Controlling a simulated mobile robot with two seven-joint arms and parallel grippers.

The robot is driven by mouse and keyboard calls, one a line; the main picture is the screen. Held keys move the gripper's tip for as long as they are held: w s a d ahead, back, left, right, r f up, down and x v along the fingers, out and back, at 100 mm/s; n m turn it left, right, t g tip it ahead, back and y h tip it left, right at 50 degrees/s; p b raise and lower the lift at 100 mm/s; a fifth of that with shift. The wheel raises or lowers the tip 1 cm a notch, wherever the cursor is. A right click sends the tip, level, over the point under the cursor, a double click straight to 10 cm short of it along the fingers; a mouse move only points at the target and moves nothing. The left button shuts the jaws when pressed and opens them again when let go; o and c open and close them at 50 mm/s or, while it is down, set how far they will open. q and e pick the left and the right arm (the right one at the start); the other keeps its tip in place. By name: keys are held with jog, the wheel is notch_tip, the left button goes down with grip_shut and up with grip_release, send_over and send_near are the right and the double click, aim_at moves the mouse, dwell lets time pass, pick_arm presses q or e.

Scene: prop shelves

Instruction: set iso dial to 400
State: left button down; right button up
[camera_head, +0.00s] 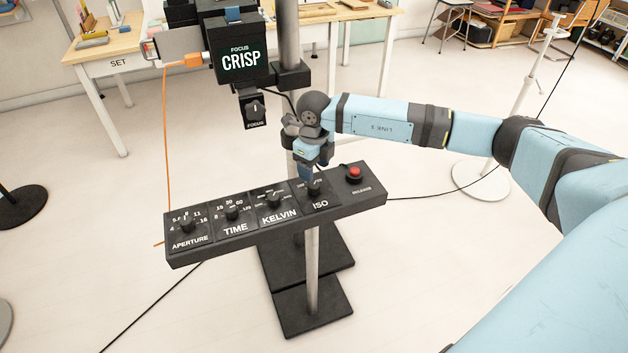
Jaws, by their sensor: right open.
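The black control panel (290,222) stands on a pole and carries dials labelled APERTURE, TIME, KELVIN and ISO. The ISO dial (314,188) is the rightmost dial, left of a red button (354,173). My right gripper (309,172) points down at the ISO dial from just above and behind it. Its fingers are open, but I cannot tell whether they touch or straddle the knob. The gripper partly covers the ISO scale, and its numbers and the dial's setting are not readable. My left gripper is not in view.
A camera with a CRISP screen (242,61) and a FOCUS knob (254,108) hangs behind the panel, on a vertical pole. An orange cable (166,130) runs down at left. A white stand (481,181) is at right. Tables stand at the back.

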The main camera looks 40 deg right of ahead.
aim_at(314, 184)
notch_tip(314, 184, up, 7)
jog(key=shift+r, duration=0.2)
dwell(0.5)
